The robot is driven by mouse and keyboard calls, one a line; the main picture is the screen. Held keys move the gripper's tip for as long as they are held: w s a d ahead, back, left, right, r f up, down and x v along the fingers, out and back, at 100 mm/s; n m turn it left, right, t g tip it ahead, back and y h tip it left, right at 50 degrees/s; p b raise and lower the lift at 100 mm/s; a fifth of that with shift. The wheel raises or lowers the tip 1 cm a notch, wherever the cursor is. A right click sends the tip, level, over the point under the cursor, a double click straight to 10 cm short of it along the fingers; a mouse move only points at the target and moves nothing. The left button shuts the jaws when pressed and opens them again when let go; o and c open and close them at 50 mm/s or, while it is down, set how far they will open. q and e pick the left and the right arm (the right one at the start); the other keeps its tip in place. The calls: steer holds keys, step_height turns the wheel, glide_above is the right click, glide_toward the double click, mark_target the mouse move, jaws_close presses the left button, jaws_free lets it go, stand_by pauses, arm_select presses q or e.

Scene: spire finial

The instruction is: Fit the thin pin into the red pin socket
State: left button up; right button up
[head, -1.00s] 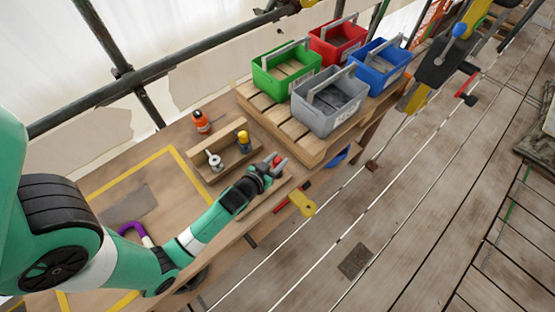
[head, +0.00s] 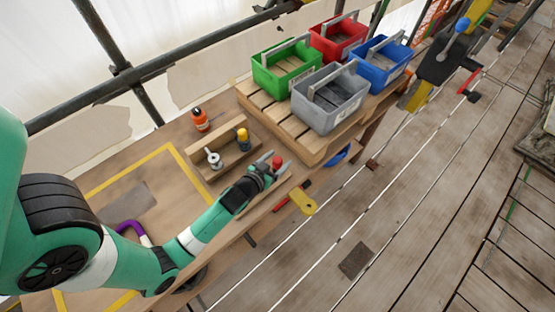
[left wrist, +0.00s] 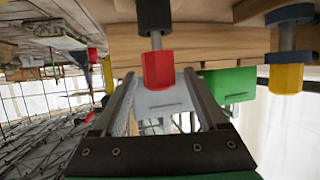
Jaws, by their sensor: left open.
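A pin with a red hexagonal head (head: 277,161), a thin grey shaft and a dark collar stands right of the small wooden rack. In the left wrist view its red head (left wrist: 158,70) lies between the fingertips, with gaps on both sides. I cannot tell whether it is the thin pin. My left gripper (head: 276,165) is open around the red head; it also shows in the left wrist view (left wrist: 157,95). A yellow-headed pin (head: 243,135) and a pale grey piece (head: 214,159) stand in the rack. I cannot make out a red pin socket. My right gripper is not in view.
Green (head: 268,73), red (head: 330,48), blue (head: 365,75) and grey (head: 318,113) bins stand on a pallet beyond the gripper. An orange bottle (head: 201,121) stands behind the rack (head: 199,166). A yellow-ended tool (head: 303,201) lies near the bench edge.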

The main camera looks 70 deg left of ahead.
arm_select(q)
steer(key=p+v, duration=0.1)
steer(key=v, duration=1)
steer(key=shift+s+d+r, duration=0.2)
steer(key=shift+s, duration=0.05)
